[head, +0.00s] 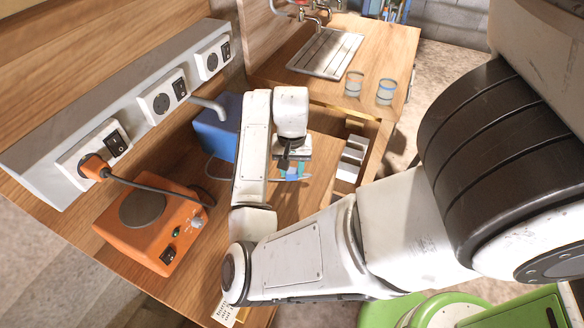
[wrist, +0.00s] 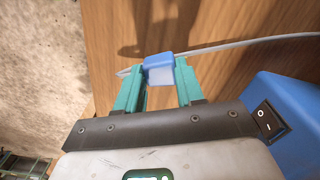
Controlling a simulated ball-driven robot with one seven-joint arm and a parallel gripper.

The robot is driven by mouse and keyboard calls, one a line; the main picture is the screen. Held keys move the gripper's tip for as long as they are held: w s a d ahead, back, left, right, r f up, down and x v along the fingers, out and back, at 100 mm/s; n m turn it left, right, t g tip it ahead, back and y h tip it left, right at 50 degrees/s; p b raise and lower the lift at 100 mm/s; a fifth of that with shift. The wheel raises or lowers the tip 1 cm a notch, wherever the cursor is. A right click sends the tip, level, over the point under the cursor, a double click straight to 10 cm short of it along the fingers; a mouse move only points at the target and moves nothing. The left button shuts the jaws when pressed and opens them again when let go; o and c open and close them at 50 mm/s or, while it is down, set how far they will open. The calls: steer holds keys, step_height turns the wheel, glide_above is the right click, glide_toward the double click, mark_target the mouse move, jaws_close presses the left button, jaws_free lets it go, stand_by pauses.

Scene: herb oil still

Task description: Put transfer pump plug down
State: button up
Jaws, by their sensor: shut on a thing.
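My gripper (wrist: 160,83) has teal fingers. It is shut on the blue transfer pump plug (wrist: 159,61), which shows between the fingertips in the wrist view. A grey cord runs from the plug to the right and a short length shows at its left. The plug is over the wooden bench top (wrist: 220,25); I cannot tell whether it touches the wood. In the head view the plug (head: 291,172) is small and partly hidden by my gripper. The blue transfer pump (head: 217,135) stands left of my gripper, partly behind my arm; its rocker switch shows in the wrist view.
A grey socket strip (head: 45,160) runs along the left wall. An orange plug (head: 95,167) sits in its nearest socket, corded to an orange hotplate (head: 150,225). Two glass beakers (head: 354,83) stand on the far bench by a metal drain tray (head: 325,52). Bare wood lies around my gripper.

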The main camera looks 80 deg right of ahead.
mark_target(292, 171)
steer(key=shift+f+b, duration=0.3)
steer(key=shift+f, duration=0.3)
steer(key=o, duration=1.1)
steer(key=shift+r, duration=0.1)
steer(key=shift+o, duration=0.2)
step_height(292, 171, up, 13)
steer(key=p, duration=0.3)
